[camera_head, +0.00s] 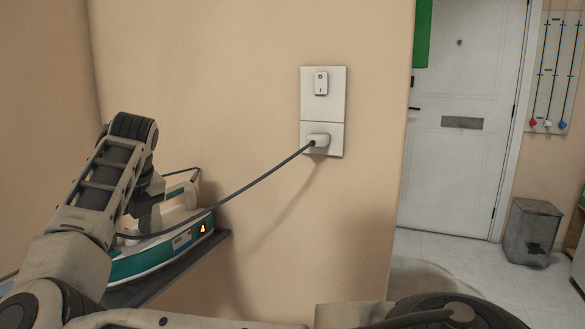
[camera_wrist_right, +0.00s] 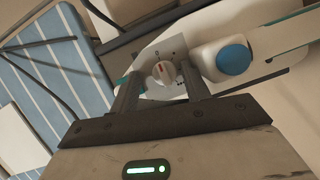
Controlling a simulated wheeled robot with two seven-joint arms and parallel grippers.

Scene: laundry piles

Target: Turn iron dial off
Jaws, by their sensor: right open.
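The white and teal iron (camera_head: 165,249) sits on a dark shelf at the left in the head view, partly hidden by my arm. The right wrist view shows its white body close up, with a blue round button (camera_wrist_right: 234,57). The iron dial (camera_wrist_right: 164,72) is a small light knob with a red mark, and small printed marks are around it. I cannot tell its exact setting. My right gripper (camera_wrist_right: 160,76) is open, its two fingers on either side of the dial with gaps visible. My left gripper is not in view.
A grey cord (camera_head: 255,182) runs from the iron to a wall socket (camera_head: 336,142) with a switch (camera_head: 321,83) above it. The dark shelf edge (camera_head: 150,287) lies below the iron. A blue striped surface (camera_wrist_right: 60,70) shows left in the wrist view. A door and bin stand far right.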

